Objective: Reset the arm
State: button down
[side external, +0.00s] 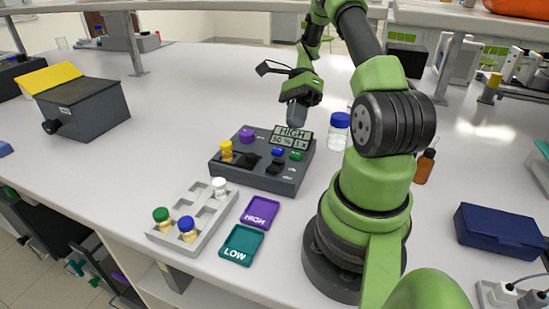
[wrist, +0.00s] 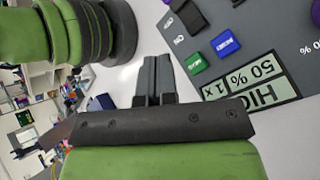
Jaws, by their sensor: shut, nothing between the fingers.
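My gripper (side external: 296,117) is above the right back part of the dark grey rig (side external: 262,178), near its display. It points down. The wrist view shows its two fingers (wrist: 153,78) side by side, shut and empty. The rig's display (side external: 292,136) reads HIGH, 50 % and 1x, and it also shows in the wrist view (wrist: 250,83). The rig has a purple knob (side external: 246,135), blue and green buttons, dark switches and a yellow-topped piece (side external: 226,150) at its left. I cannot tell whether the fingertips touch the rig.
A grey rack (side external: 205,222) holds vials with green, blue and white caps. Purple HIGH (side external: 260,212) and teal LOW (side external: 241,244) trays lie beside it. A blue-capped jar (side external: 339,131) and an amber bottle (side external: 425,166) stand right of the rig. A dark box (side external: 84,108) stands far left.

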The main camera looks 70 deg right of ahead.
jog(key=w+a+r+n+t+h, duration=0.1)
jog(key=w+a+r+n+h, duration=0.15)
jog(key=a+r+n, duration=0.35)
jog(key=w+a+r+n+h, duration=0.2)
jog(key=a+r+n+h, duration=0.25)
jog(key=r, duration=0.25)
jog(key=s+a+r+n+t, duration=0.2)
jog(key=s+a+n+t, duration=0.1)
jog(key=a+n, duration=0.2)
jog(key=s+a+r+n+t, duration=0.3)
jog(key=s+a+n+t, duration=0.1)
jog(key=a+n, duration=0.2)
jog(key=shift+s+a+r, duration=0.25)
jog(key=shift+a+r, duration=0.05)
jog(key=shift+a, duration=0.45)
